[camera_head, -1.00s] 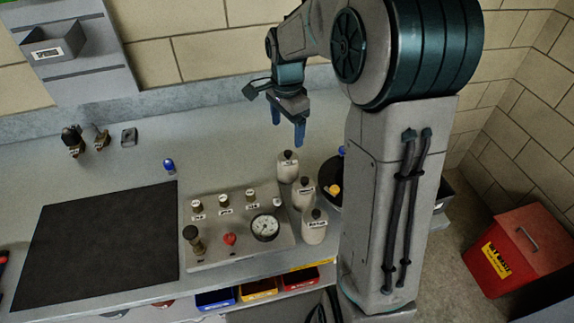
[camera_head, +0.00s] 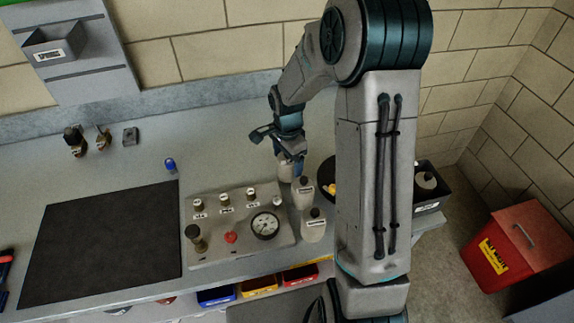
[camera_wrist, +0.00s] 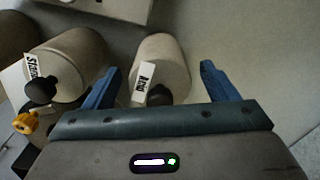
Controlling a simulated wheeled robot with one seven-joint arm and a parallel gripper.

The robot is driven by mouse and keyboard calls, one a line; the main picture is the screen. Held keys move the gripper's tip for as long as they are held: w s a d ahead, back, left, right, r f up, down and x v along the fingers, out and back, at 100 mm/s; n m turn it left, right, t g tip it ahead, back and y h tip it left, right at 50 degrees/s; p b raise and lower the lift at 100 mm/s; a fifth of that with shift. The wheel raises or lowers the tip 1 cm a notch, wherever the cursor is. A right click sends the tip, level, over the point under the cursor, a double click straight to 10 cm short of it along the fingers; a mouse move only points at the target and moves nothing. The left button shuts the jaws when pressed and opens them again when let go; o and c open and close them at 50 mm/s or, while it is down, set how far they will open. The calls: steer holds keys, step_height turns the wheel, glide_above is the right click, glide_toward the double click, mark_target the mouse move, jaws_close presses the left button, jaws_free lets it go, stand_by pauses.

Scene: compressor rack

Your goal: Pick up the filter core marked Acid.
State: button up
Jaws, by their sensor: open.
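The filter core marked Acid (camera_wrist: 160,62) is a pale cylinder with a dark knob and a white label, seen between the two blue fingers of my gripper (camera_wrist: 160,78) in the wrist view. The fingers are open, with a gap on both sides of the core. In the head view my gripper (camera_head: 291,160) is low over the bench at the rearmost core (camera_head: 284,172), which it partly hides. A second pale core (camera_wrist: 72,58), its label partly hidden, stands left in the wrist view. In the head view two more cores (camera_head: 303,194) (camera_head: 314,226) stand in front.
A gauge panel (camera_head: 225,246) with knobs stands left of the cores. A black round dish (camera_head: 327,178) with yellow items and a dark bin (camera_head: 428,200) are at the right, partly behind my arm. The bench behind the panel is mostly clear.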

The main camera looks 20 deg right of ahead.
steer(key=c, duration=1.3)
